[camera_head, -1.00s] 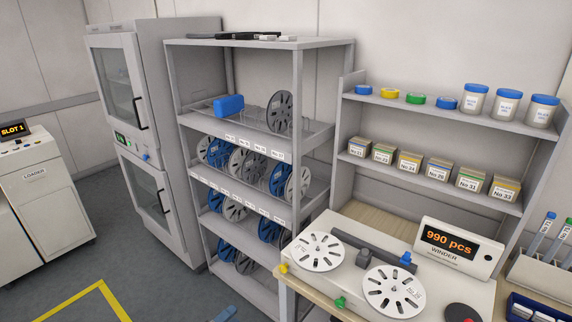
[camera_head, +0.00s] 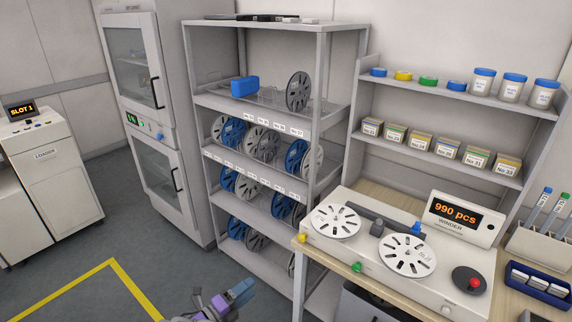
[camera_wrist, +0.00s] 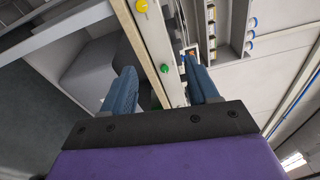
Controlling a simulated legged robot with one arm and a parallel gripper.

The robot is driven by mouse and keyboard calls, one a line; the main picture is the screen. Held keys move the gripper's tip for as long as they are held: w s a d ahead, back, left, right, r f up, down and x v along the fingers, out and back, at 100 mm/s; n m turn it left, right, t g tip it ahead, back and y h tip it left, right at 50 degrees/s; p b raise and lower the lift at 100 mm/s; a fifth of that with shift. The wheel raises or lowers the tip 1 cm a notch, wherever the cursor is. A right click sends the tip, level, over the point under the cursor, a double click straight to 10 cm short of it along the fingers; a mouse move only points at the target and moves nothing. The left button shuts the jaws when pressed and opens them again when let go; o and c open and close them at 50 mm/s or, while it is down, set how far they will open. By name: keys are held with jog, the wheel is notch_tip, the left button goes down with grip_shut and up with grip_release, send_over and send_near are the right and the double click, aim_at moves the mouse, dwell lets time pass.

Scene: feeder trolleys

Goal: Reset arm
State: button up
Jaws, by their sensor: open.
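My gripper (camera_head: 241,291) shows at the bottom of the head view, in front of the reel rack and left of the bench. It is purple with blue fingers. In the wrist view my gripper (camera_wrist: 163,88) has its two blue fingers spread apart, with nothing between them but the bench edge in the background. The fingers look empty and touch nothing that I can see.
The winder (camera_head: 352,249) with two white reels stands on the bench (camera_head: 326,260) at right. The grey rack (camera_head: 257,108) holds several reels. A cabinet (camera_head: 165,107) and loader (camera_head: 63,179) stand left. Open floor with yellow tape (camera_head: 62,293) lies at lower left.

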jog(key=w+d+r+m+g+h, duration=0.1)
jog(key=d+r+m+g+h, duration=0.2)
jog(key=d+r+m+g, duration=0.75)
jog(key=s+d+r+m+g+y, duration=0.1)
jog(key=s+d+r+m, duration=0.3)
jog(key=d, duration=0.3)
jog(key=s+d+r+m+g, duration=0.1)
jog(key=s+d+r+m, duration=0.25)
jog(key=d, duration=0.35)
jog(key=s+d+r+m+g+y, duration=0.1)
jog(key=s+d+r+m+g, duration=0.15)
jog(key=d+r+m, duration=0.35)
jog(key=s+d+m+g+y, duration=0.1)
jog(key=s+d+m+y, duration=0.15)
jog(key=s+m, duration=0.4)
jog(key=s+d+m+g+y, duration=0.1)
jog(key=s+d+m+y, duration=0.2)
jog(key=s, duration=0.6)
jog(key=s+a+m+t+y, duration=0.2)
jog(key=s+a+m+y, duration=0.6)
jog(key=s, duration=0.5)
jog(key=shift+s+a+f+m, duration=0.2)
jog(key=shift+a+f+m, duration=0.25)
jog(key=shift+m, duration=0.6)
